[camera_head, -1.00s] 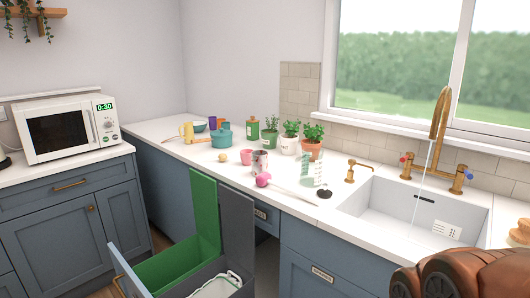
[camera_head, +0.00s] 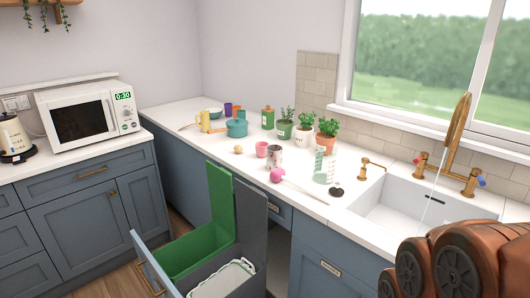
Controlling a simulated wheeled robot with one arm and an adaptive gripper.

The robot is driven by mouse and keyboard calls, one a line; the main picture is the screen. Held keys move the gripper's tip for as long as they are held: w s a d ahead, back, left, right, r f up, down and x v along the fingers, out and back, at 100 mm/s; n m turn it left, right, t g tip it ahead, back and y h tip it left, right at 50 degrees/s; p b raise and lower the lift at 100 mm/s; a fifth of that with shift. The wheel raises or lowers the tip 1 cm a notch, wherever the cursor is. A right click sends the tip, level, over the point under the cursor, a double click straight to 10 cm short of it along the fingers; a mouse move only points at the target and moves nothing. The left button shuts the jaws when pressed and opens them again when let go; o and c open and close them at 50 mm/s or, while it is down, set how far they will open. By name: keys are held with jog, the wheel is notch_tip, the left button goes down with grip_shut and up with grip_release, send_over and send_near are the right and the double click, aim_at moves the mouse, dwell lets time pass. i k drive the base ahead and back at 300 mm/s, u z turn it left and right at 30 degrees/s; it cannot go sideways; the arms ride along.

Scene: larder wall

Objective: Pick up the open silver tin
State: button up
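The silver tin (camera_head: 274,158) stands upright on the white counter (camera_head: 225,160), near its front edge. It has a dark reddish patch on its side, and its top looks open. A pink cup (camera_head: 261,149) is just left of it, and a pink ball-like thing (camera_head: 277,175) is just in front. An orange-brown jointed part of my arm (camera_head: 440,268) fills the lower right corner. My gripper's fingers are not in view.
An open drawer with green (camera_head: 195,247) and grey bins stands out below the counter, in front of the tin. Potted plants (camera_head: 304,132) stand behind the tin. The sink (camera_head: 405,208) with running tap is at right. A microwave (camera_head: 88,110) stands at left.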

aim_at(274, 152)
jog(key=u, duration=0.7)
jog(key=i, duration=1.45)
jog(key=u, duration=0.15)
